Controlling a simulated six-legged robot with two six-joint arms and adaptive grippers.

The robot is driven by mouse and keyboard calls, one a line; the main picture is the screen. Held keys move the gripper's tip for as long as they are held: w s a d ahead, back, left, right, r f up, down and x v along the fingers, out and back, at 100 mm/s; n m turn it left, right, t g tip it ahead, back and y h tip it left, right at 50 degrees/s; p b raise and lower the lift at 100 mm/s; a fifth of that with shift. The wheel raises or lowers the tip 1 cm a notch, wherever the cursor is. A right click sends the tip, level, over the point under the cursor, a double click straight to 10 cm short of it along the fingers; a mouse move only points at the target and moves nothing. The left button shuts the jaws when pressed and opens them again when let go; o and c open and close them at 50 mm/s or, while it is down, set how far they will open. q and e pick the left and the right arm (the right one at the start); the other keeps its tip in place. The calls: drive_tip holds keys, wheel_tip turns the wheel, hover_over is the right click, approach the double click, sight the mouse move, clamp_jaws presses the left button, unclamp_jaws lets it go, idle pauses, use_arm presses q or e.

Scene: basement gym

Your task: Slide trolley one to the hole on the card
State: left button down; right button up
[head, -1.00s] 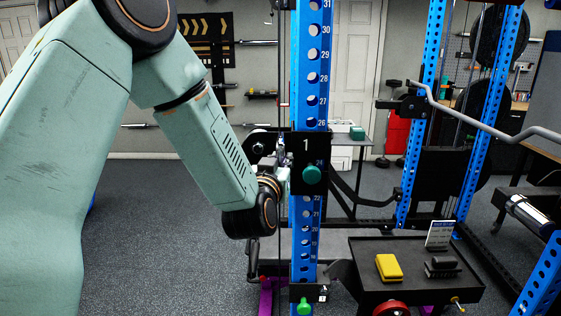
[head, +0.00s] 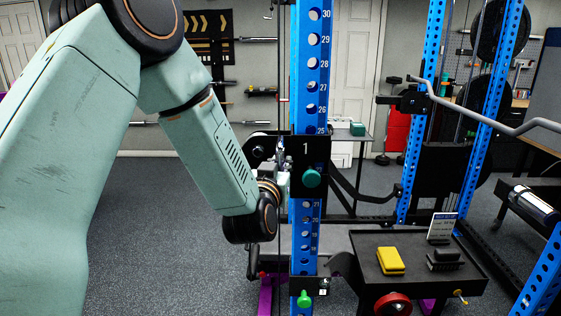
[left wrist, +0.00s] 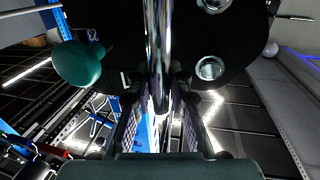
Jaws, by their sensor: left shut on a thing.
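Trolley one (head: 308,152) is a black plate marked 1 around the blue upright (head: 312,75), with a teal round knob (head: 311,179) on its front. Hole number 25 shows just above it and 21 just below. My left gripper (head: 284,181) is at the trolley's left side, mostly hidden behind my wrist. In the left wrist view its fingers (left wrist: 160,100) are shut on a shiny upright bar (left wrist: 158,40) at the trolley, beside the teal knob (left wrist: 78,62). The card (head: 442,226) stands on the black tray (head: 365,268); its writing is too small to read. My right gripper is out of view.
A yellow block (head: 390,260) and a black object (head: 443,259) lie on the tray. A green knob (head: 304,299) is low on the same upright. A grey bent bar (head: 475,110) juts in at the right. The floor behind is open.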

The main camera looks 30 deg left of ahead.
use_arm(q)
wheel_tip(320, 180, down, 6)
drive_tip(key=b, duration=0.3)
drive_tip(key=shift+f, duration=0.1)
drive_tip(key=c, duration=1.7)
unclamp_jaws()
drive_tip(key=o, duration=0.5)
drive_tip(key=shift+s+d+r, duration=0.15)
drive_tip(key=shift+s+r, duration=0.15)
drive_tip(key=shift+r, duration=0.1)
drive_tip(key=shift+w+f, duration=0.1)
drive_tip(key=shift+w, duration=0.15)
drive_tip(key=v, duration=0.7)
drive_tip(key=shift+s, duration=0.2)
